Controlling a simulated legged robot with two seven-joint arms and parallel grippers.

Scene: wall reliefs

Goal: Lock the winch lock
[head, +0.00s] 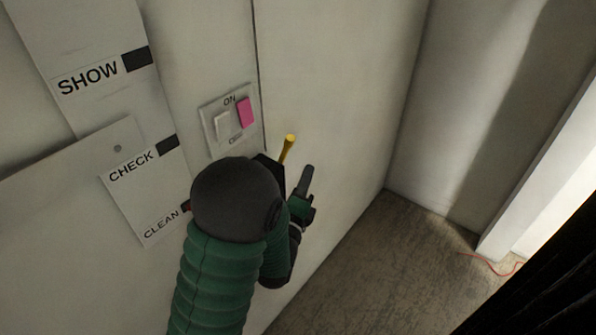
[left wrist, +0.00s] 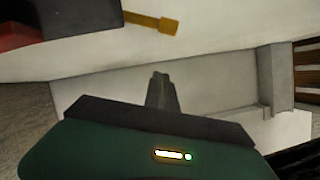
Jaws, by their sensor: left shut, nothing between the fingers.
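A yellow lever (head: 289,146) sticks out from a dark housing on the wall, just above my left gripper in the head view. In the left wrist view the yellow lever (left wrist: 152,20) shows at the top, with a black and red part (left wrist: 45,25) at its left. I cannot tell for sure that this is the winch lock. My left gripper (head: 306,182) is shut and empty, below and right of the lever, apart from it in the picture. Its fingertips (left wrist: 161,78) also show in the left wrist view, below the lever. My arm hides most of the housing. My right gripper is not in view.
A switch plate (head: 215,117) marked ON, with a pink rocker (head: 246,112), is on the wall left of the lever. Signs reading SHOW (head: 88,78), CHECK and CLEAN hang further left. A red cable (head: 490,266) lies on the floor at right. The floor ahead is clear.

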